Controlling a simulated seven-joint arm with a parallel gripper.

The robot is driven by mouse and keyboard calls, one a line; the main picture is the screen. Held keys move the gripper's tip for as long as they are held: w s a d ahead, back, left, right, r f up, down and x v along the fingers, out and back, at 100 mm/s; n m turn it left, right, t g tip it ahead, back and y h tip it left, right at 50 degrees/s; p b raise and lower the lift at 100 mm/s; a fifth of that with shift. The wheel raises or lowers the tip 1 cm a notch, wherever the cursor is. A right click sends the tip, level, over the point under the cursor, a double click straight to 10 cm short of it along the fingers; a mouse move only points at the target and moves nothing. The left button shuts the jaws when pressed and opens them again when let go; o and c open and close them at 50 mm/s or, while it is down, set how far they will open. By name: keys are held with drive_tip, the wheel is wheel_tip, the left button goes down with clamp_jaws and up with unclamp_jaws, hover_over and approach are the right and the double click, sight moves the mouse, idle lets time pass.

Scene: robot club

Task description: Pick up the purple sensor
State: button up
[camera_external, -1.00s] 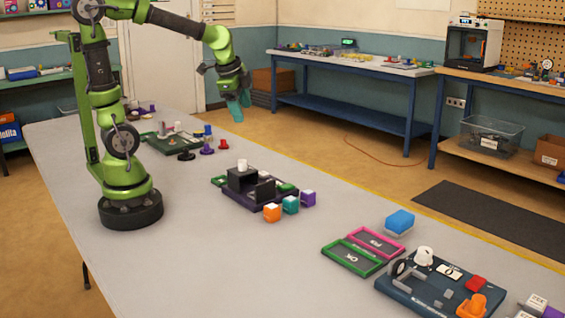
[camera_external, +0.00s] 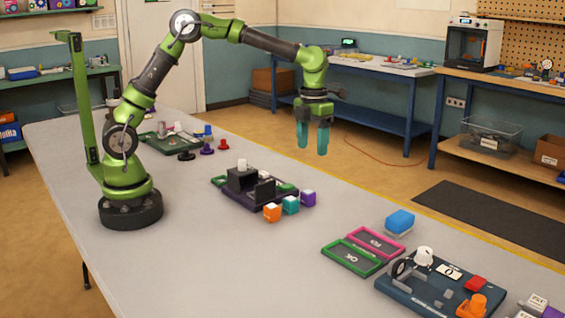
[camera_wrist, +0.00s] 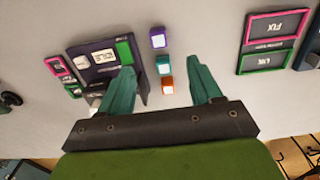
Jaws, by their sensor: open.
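The purple sensor (camera_external: 308,198) is a small cube with a pale top. It stands on the table at the right end of a short row, beside a teal cube (camera_external: 290,205) and an orange cube (camera_external: 272,212). In the wrist view the purple sensor (camera_wrist: 157,38) is at the top of that row, beyond the fingertips. My gripper (camera_external: 313,152) is open and empty, pointing down well above the table and above the purple sensor in the picture. Its two teal fingers show wide apart in the wrist view (camera_wrist: 163,75).
A dark station (camera_external: 258,203) with black blocks stands just left of the cubes. Pink (camera_external: 377,243) and green (camera_external: 352,258) framed trays, a blue-topped block (camera_external: 400,221) and a dark blue board (camera_external: 420,293) lie to the right. Bare table lies in front of the cubes.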

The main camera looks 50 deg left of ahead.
hover_over(308, 191)
drive_tip(key=f, duration=0.9)
drive_tip(key=shift+w+d, duration=0.15)
drive_tip(key=shift+w, duration=0.1)
drive_tip(key=shift+s+f, duration=0.15)
drive_tip(key=shift+f, duration=1.2)
drive_tip(key=shift+s+f, duration=0.1)
drive_tip(key=shift+f, duration=1.2)
drive_tip(key=shift+c, duration=0.5)
drive_tip(key=c, duration=0.9)
